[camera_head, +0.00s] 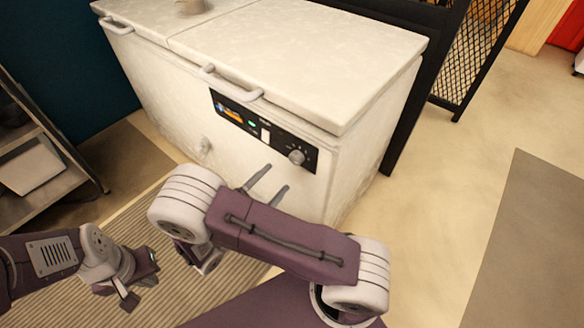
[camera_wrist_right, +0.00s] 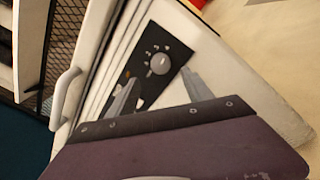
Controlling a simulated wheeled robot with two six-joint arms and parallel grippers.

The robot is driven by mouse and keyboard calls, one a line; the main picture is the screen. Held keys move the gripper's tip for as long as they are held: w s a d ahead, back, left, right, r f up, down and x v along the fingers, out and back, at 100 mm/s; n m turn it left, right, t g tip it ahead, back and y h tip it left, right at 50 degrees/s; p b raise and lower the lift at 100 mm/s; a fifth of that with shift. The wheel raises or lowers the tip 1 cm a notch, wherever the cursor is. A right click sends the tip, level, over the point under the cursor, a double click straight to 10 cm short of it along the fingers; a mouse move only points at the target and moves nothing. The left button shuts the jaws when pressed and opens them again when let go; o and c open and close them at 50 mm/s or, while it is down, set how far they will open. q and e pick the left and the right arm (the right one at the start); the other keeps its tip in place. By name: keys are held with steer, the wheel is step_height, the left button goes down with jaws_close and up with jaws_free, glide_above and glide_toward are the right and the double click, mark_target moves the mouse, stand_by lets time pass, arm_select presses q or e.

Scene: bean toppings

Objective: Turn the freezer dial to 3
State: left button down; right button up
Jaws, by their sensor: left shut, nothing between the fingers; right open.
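The freezer (camera_head: 170,85) is a white chest with a black control panel (camera_head: 232,115) on its front. The round grey freezer dial (camera_head: 296,156) sits at the panel's right end with small white marks around it. The dial also shows in the right wrist view (camera_wrist_right: 160,63), but I cannot read its setting. My right gripper (camera_head: 276,177) is open and empty, just below and left of the dial. In the right wrist view its two fingers (camera_wrist_right: 160,90) are apart, with the dial beyond their tips. My left gripper (camera_head: 142,290) is shut and empty at the lower left, away from the freezer.
A lid handle (camera_head: 230,83) juts out above the panel. A striped mat (camera_head: 62,270) lies on the floor in front. A metal shelf (camera_head: 32,165) stands at the left. A black mesh partition (camera_head: 478,45) stands beyond the freezer's right side.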

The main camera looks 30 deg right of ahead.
mark_target(294, 161)
steer(key=b+x, duration=0.1)
steer(key=x, duration=0.7)
steer(key=shift+w+d+f+b, duration=0.1)
steer(key=shift+d+b, duration=0.2)
steer(key=shift+b, duration=0.1)
jaws_close()
